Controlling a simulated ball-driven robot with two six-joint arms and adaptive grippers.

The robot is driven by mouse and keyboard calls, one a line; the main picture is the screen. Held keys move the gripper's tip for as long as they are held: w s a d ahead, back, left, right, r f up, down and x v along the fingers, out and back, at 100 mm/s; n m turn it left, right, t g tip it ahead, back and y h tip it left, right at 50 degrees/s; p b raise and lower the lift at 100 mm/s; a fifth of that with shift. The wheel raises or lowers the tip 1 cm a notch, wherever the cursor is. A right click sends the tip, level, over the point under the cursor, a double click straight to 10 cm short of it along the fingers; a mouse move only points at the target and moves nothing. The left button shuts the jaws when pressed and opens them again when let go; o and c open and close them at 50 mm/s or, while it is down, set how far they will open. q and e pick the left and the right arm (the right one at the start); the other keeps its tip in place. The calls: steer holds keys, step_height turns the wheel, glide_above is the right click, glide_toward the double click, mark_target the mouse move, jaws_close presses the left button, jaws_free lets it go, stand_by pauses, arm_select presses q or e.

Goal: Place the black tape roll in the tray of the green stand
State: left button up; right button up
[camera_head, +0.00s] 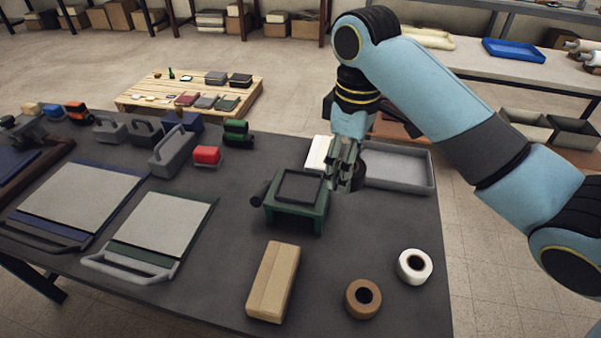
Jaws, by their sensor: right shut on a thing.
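The green stand (296,221) stands on the dark table, with a dark square tray (300,187) on top and a black knob at its left side. My right gripper (341,181) points down just right of the stand, close to its top right corner. It is shut on what looks like the black tape roll (359,172), a dark curved shape mostly hidden behind the fingers. I cannot tell whether the gripper touches the stand. My left gripper is not in view.
A grey tray (399,182) lies right behind the gripper, and a white block (318,152) stands behind the stand. A tan block (273,282), brown roll (364,298) and white roll (414,267) lie in front. Flat boards (160,222) lie left.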

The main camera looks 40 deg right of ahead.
steer(key=shift+w+f, duration=0.1)
steer(key=shift+w, duration=0.2)
glide_above(299, 188)
steer(key=f, duration=0.6)
steer(key=shift+s+f, duration=0.1)
steer(key=shift+s, duration=0.3)
steer(key=shift+w+f, duration=0.2)
steer(key=shift+w, duration=0.1)
steer(key=shift+w+f, duration=0.1)
steer(key=shift+f, duration=0.1)
step_height(299, 188, down, 3)
steer(key=shift+f, duration=0.15)
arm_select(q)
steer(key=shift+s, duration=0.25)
arm_select(e)
steer(key=shift+f, duration=0.25)
